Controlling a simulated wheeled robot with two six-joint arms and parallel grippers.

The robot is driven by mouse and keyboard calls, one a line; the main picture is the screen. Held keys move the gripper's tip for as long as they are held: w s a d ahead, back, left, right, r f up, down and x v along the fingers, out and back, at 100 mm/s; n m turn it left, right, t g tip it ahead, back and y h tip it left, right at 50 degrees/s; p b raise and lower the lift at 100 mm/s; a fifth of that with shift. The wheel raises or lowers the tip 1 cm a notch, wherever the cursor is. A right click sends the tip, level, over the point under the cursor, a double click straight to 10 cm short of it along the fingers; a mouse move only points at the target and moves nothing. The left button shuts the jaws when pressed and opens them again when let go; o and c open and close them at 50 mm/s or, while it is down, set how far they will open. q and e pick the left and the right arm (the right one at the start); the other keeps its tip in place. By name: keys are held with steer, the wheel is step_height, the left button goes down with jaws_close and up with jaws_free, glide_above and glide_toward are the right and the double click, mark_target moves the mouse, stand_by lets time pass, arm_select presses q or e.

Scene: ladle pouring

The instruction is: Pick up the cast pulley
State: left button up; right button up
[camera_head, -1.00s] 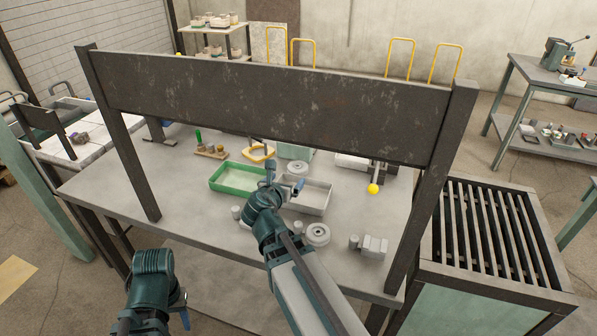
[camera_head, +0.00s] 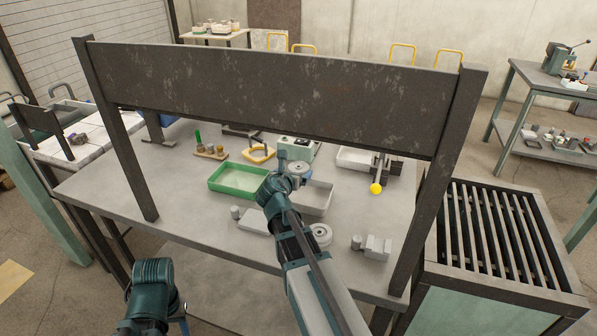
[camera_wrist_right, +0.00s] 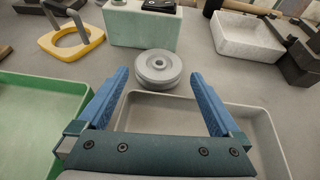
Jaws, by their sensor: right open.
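The cast pulley is a grey, round, grooved disc (camera_wrist_right: 158,68). It lies flat on the table just beyond the grey tray's far rim. In the right wrist view it sits ahead of and between the blue fingertips, with no finger visibly touching it. In the head view it shows just past my right gripper (camera_head: 300,168). My right gripper (camera_wrist_right: 160,78) is open and empty, above the grey tray. My left gripper (camera_head: 184,324) is low at the front left, mostly hidden by its arm; its jaws cannot be made out.
A green tray (camera_head: 213,187) and a grey tray (camera_head: 330,198) lie near my right arm. A yellow ring frame (camera_wrist_right: 48,47) and a pale green box (camera_wrist_right: 120,30) stand behind. Another round grey part (camera_head: 320,234) lies nearer. A dark overhead panel (camera_head: 260,90) spans the table.

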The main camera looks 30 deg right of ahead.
mark_target(298, 169)
steer(key=b+x, duration=0.1)
steer(key=x, duration=0.3)
steer(key=shift+w+d+f, duration=0.1)
steer(key=shift+w+f, duration=0.05)
steer(key=shift+f, duration=0.05)
steer(key=c, duration=1.2)
steer(key=shift+c, duration=0.2)
steer(key=shift+r, duration=0.1)
step_height(298, 169, up, 10)
steer(key=p, duration=0.9)
steer(key=shift+p, duration=0.35)
